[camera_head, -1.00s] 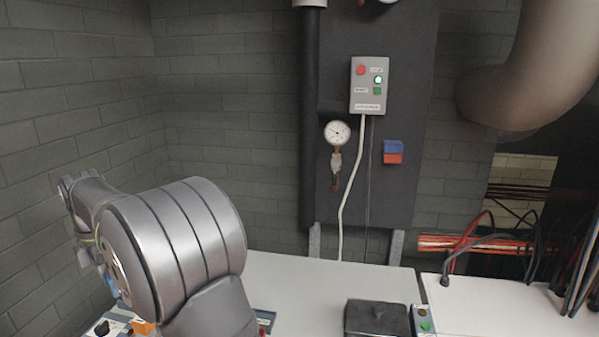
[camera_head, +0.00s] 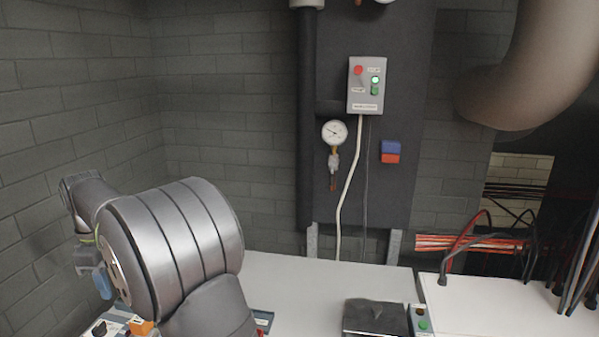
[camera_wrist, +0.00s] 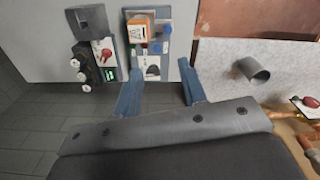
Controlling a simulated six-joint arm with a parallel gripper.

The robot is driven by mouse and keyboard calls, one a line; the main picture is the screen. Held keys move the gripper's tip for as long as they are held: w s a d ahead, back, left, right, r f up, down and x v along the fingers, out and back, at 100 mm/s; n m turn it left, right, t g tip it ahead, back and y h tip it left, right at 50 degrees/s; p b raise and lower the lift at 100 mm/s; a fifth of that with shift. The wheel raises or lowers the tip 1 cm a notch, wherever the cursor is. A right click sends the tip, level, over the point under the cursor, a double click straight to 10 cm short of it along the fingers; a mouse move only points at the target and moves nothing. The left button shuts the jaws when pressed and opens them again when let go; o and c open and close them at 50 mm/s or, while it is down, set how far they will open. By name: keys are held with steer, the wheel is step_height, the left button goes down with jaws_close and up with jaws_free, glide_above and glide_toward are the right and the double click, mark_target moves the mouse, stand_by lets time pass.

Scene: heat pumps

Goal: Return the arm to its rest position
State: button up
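My arm stands at the lower left of the head view, folded, with its large grey joint in front. My gripper shows in the wrist view (camera_wrist: 160,85) as two blue fingers set well apart, with nothing between them. In the head view only a small blue part of it (camera_head: 103,283) shows at the left, partly hidden behind my arm. Beyond the fingers in the wrist view lies a panel (camera_wrist: 151,67) with an orange device (camera_wrist: 139,32) and blue knobs. The fingers appear apart from these things.
A white worktop (camera_head: 300,285) carries a dark box (camera_head: 375,316). A grey control box (camera_head: 366,85) with a lit green button and a gauge (camera_head: 334,132) are on the dark wall panel. Black cables (camera_head: 575,260) hang at the right. A black unit with a red knob (camera_wrist: 101,55) shows in the wrist view.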

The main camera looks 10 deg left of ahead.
steer(key=shift+w+m, duration=0.1)
steer(key=shift+m, duration=1.3)
steer(key=o, duration=1.3)
steer(key=shift+o, duration=0.3)
steer(key=shift+f, duration=0.2)
steer(key=s+d+f+m+t+y, duration=0.45)
steer(key=d+f+y, duration=0.3)
steer(key=f, duration=0.25)
steer(key=s+d+m+t+y, duration=0.2)
steer(key=d+m+t+y, duration=0.1)
steer(key=d, duration=0.4)
steer(key=x, duration=1)
